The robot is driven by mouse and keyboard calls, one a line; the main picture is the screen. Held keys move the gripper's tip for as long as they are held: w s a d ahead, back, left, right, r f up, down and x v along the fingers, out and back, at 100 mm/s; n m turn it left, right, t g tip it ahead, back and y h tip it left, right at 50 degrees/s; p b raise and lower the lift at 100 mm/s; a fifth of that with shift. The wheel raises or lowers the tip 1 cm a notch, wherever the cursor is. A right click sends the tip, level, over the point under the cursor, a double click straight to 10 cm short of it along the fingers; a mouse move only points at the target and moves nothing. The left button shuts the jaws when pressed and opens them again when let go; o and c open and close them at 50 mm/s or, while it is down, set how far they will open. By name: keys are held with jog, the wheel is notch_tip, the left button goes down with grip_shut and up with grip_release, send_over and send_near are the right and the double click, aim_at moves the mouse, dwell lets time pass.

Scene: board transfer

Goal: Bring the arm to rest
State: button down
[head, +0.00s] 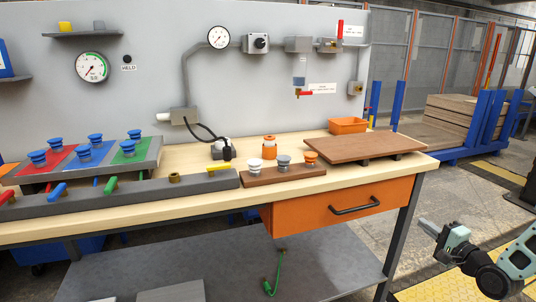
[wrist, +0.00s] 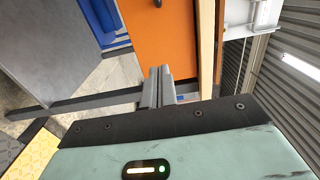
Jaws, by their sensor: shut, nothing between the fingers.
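My gripper (head: 430,228) is at the lower right of the head view, out to the right of the workbench (head: 200,213) and below the level of its top. Its fingers are shut with nothing between them. In the wrist view my gripper (wrist: 158,82) shows with its two grey fingers together in front of the orange drawer front (wrist: 158,40). The fingers look apart from the bench, and no object of the bench is near them.
On the bench stand a brown board (head: 362,147), an orange bin (head: 348,125), a wooden block with several knobs (head: 283,176), and a tray with coloured panels (head: 80,165). The orange drawer (head: 335,207) is shut. Open floor lies right of the bench; blue posts (head: 485,120) stand behind.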

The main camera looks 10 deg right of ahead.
jog(key=w+a+r+n+g+y, duration=0.1)
jog(key=w+a+n+g, duration=0.2)
jog(key=a, duration=0.5)
jog(key=w+a+r+n+g, duration=0.1)
jog(key=a+r+n+g, duration=0.15)
jog(key=a+n, duration=0.35)
jog(key=w+a+r+n+g+y, duration=0.1)
jog(key=w+a+n+g, duration=0.15)
jog(key=a, duration=0.65)
jog(key=s+a+r+n+g, duration=0.25)
jog(key=s+a+n, duration=0.2)
jog(key=a, duration=0.35)
jog(key=s+a+r+n+g+h, duration=0.1)
jog(key=s+a+r+n+g, duration=0.2)
jog(key=s, duration=0.6)
jog(key=s+a+r+n+g+h, duration=0.1)
jog(key=s+a+r+n+g, duration=0.15)
jog(key=s+a, duration=0.5)
jog(key=s+a+r+n+g+h, duration=0.1)
jog(key=s+a+n+g, duration=0.15)
jog(key=s, duration=0.85)
notch_tip(320, 180, up, 14)
jog(key=p, duration=1.3)
jog(key=shift+s+n, duration=0.3)
jog(key=shift+s, duration=0.1)
jog(key=shift+a+t, duration=0.1)
jog(key=shift+t, duration=0.15)
